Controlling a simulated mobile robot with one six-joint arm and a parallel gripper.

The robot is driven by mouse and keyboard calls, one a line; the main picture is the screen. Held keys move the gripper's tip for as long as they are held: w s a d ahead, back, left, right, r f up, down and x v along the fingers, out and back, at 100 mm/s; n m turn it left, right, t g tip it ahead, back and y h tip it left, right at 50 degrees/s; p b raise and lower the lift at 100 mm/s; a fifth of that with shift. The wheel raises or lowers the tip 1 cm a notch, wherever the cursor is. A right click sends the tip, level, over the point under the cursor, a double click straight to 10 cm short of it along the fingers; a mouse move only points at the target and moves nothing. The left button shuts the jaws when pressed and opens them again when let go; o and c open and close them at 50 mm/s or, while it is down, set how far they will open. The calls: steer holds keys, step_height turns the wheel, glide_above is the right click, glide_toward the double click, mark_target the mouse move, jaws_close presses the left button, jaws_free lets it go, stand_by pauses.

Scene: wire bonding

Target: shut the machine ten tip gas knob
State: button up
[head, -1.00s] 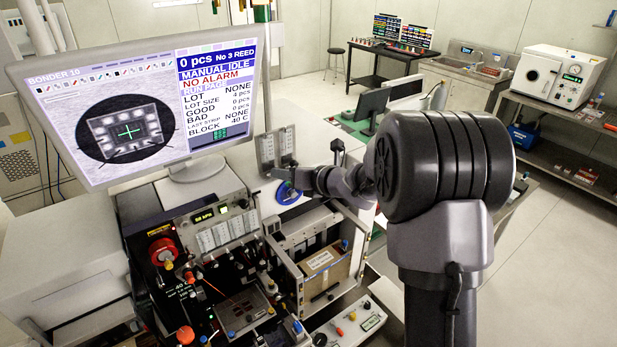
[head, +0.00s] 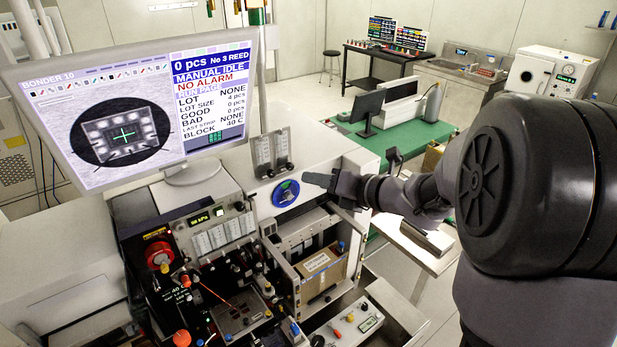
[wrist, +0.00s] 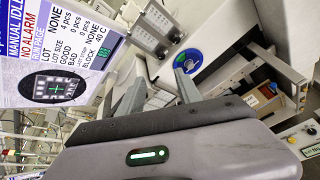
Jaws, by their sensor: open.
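A round blue dial (head: 286,193) with a green centre and pale markings sits on the white body of the machine whose screen reads BONDER 10. It looks like the gas knob, but its label is too small to read. It also shows in the wrist view (wrist: 187,61), just beyond the fingertips. My gripper (head: 318,181) is just right of the dial, apart from it. In the wrist view, its two grey fingers (wrist: 160,84) are spread with nothing between them. I cannot read the dial's setting.
Two flow meters (head: 273,152) stand behind the dial. The BONDER 10 monitor (head: 130,110) rises to the left. An open bay with a brown box (head: 320,272) lies in front.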

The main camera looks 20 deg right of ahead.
steer(key=a+r+m+p, duration=0.1)
steer(key=a+m+p, duration=0.15)
steer(key=m, duration=1.05)
steer(key=m+h+p, duration=0.2)
steer(key=m+p, duration=0.2)
steer(key=m, duration=1.2)
glide_toward(273, 173)
steer(key=x, duration=0.8)
steer(key=shift+a+f, duration=0.15)
steer(key=shift+a, duration=0.05)
jaws_close()
